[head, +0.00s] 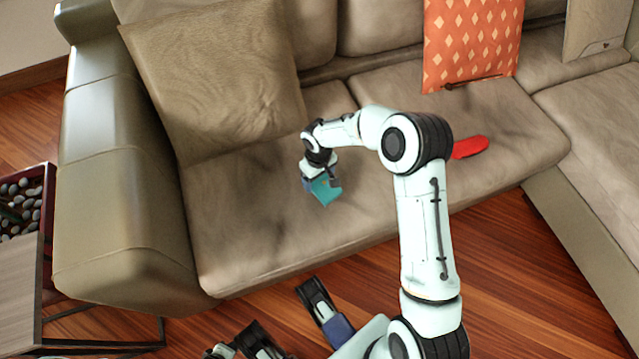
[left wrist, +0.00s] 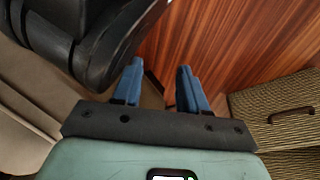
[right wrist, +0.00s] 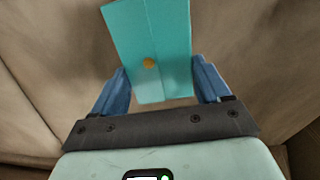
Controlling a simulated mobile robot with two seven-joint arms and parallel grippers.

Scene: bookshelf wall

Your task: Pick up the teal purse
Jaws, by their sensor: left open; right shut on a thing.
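The teal purse (head: 325,190) is a small folded teal piece with a round gold clasp, which shows in the right wrist view (right wrist: 150,45). It is over the left seat cushion of the sofa. I cannot tell whether it still touches the cushion. My right gripper (head: 318,181) is shut on it, with a blue finger at each side of the purse in the right wrist view. My left gripper (left wrist: 157,72) is open and empty in the left wrist view, its blue fingers apart above the wooden floor.
A side table (head: 18,290) with a box of stones (head: 22,205) stands left. Wooden floor (head: 540,290) is open in front.

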